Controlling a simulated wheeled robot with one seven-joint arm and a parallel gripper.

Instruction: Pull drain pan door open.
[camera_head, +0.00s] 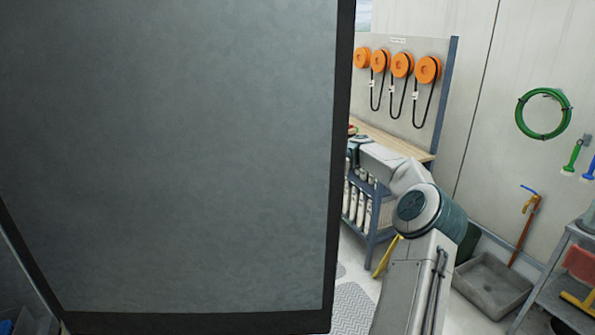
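A large flat grey panel with a black border, apparently the drain pan door (180,150), fills the left and middle of the view, very close to the camera. It stands upright and looks slightly tilted in the picture. No handle shows on this face. My arm rises from the lower right, bends at its joint and reaches left toward the panel's right edge. The arm's far end passes out of sight behind that edge. My gripper is hidden, so its state and any contact with the door cannot be seen.
Behind the arm stands a workbench (392,139) with orange reels (428,69) on its back panel and bottles (361,207) below. A grey basin (492,286) sits on the floor at right, beside a metal cart (550,290). A green hose (520,115) hangs on the wall. Little free floor shows.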

